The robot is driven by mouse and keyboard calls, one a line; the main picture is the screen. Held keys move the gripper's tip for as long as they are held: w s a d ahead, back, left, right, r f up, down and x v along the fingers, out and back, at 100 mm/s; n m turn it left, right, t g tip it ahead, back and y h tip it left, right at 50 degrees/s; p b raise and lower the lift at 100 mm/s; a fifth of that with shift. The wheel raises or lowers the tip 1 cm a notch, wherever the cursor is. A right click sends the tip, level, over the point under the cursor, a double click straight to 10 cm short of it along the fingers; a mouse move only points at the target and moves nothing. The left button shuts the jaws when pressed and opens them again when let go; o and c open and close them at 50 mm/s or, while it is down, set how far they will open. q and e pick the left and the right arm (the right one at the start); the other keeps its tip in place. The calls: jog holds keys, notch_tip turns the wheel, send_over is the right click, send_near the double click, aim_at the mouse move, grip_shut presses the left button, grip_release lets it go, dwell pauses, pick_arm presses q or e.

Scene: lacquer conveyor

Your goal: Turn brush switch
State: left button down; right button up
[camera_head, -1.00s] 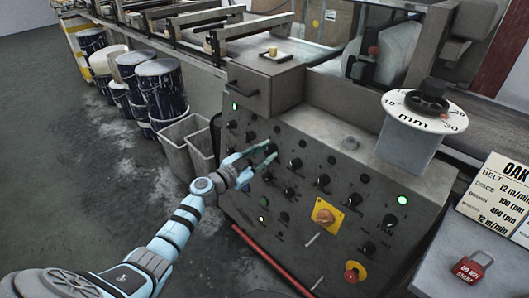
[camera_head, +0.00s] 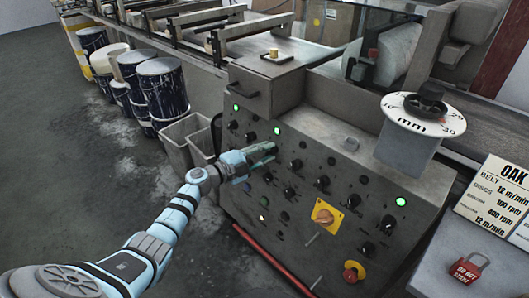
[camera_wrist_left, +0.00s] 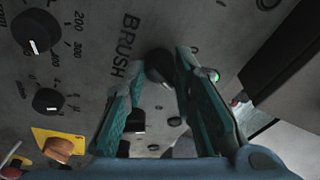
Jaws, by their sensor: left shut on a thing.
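The brush switch (camera_wrist_left: 158,66) is a black round knob on the grey control panel (camera_head: 330,165). The word BRUSH (camera_wrist_left: 126,45) is printed beside it in the left wrist view. My left gripper (camera_head: 270,151) is at the panel, its teal fingers on both sides of the knob and shut on it; it also shows in the left wrist view (camera_wrist_left: 157,68). In the head view the fingers hide the knob. A green lamp (camera_head: 277,131) beside the gripper is lit; a green lamp also glows by the right finger in the left wrist view (camera_wrist_left: 214,76). My right gripper is not in view.
Other black knobs surround the gripper closely. A yellow-plated switch (camera_head: 326,215) and a red button (camera_head: 354,271) sit lower on the panel. A dial marked mm (camera_head: 424,112), a speed card (camera_head: 496,196) and a red padlock (camera_head: 468,268) are at the right.

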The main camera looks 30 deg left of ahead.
pick_arm(q)
jog(key=shift+r, duration=0.1)
pick_arm(e)
jog(key=shift+d, duration=0.3)
pick_arm(q)
jog(key=c, duration=1.3)
grip_release()
jog(key=shift+w, duration=0.1)
pick_arm(e)
jog(key=shift+a, duration=0.1)
pick_arm(q)
jog(key=v, duration=1.2)
pick_arm(e)
jog(key=shift+a, duration=0.1)
